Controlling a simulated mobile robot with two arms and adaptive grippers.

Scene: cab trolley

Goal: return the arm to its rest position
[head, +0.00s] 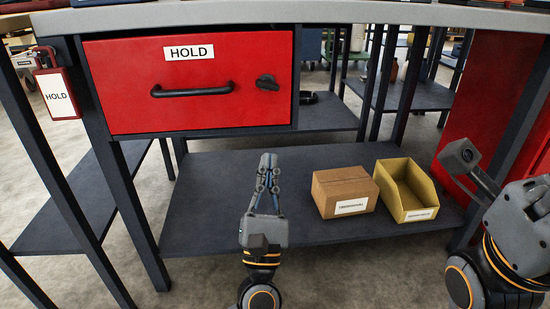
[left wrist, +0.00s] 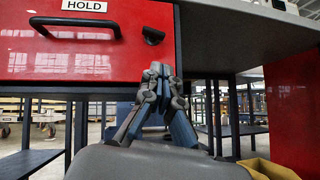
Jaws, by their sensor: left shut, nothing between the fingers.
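My left gripper (head: 268,160) is shut and empty. It points away from me in front of the open lower shelf, below the red drawer (head: 128,95). In the left wrist view its closed fingertips (left wrist: 162,72) stand below and right of the drawer's black handle (left wrist: 75,24), apart from it in the picture. The drawer looks closed and bears a HOLD label. My right arm (head: 515,215) is at the right edge; its fingers cannot be made out.
A brown carton (head: 343,187) and an open yellow bin (head: 405,188) stand on the dark lower shelf (head: 210,200), right of my left gripper. The grey worktop (head: 300,13) runs above. Dark legs flank the shelf.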

